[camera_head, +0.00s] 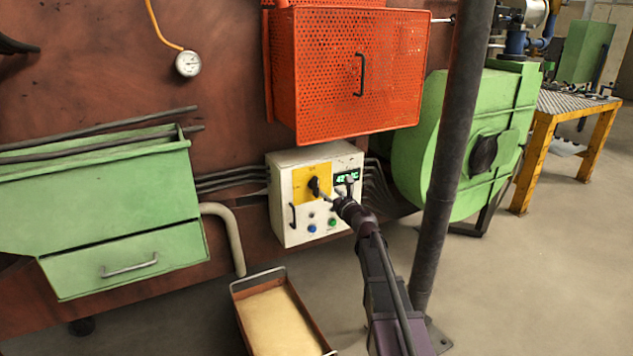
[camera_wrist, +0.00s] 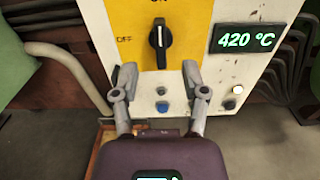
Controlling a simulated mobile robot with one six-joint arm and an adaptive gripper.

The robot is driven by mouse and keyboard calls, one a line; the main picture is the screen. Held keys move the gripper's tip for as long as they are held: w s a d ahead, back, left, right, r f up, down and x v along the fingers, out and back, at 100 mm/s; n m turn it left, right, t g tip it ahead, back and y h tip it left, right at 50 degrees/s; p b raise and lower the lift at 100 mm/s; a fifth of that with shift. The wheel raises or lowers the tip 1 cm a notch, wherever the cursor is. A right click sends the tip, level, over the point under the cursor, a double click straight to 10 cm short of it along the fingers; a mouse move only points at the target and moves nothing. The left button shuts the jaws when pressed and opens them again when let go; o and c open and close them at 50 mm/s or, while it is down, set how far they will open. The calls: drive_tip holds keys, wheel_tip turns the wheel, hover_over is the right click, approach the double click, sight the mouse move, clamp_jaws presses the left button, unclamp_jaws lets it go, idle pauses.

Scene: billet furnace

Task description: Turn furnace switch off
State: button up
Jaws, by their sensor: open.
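The white control box (camera_head: 290,160) hangs on the furnace's brown wall; it also fills the top of the wrist view (camera_wrist: 209,75). The black rotary switch (camera_wrist: 159,40) sits on its yellow panel and shows in the head view (camera_head: 314,184) too. The knob stands upright, its white mark toward the cropped "ON" label at the top; "OFF" is printed to its left. A display (camera_wrist: 246,38) reads 420 °C. My gripper (camera_wrist: 160,72) is open and empty, its fingertips just below the knob and spread to either side. In the head view my gripper (camera_head: 332,198) is in front of the box.
Blue (camera_head: 312,228) and green (camera_head: 332,222) buttons sit low on the box, with a handle (camera_head: 292,215) at left. The orange mesh guard (camera_head: 340,70) juts out above. A dark post (camera_head: 455,150) stands right of my arm. A sand-filled tray (camera_head: 238,312) is below.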

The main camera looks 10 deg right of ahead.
sight(318, 182)
drive_tip(key=x, duration=1)
drive_tip(key=shift+w, duration=0.2)
clamp_jaws()
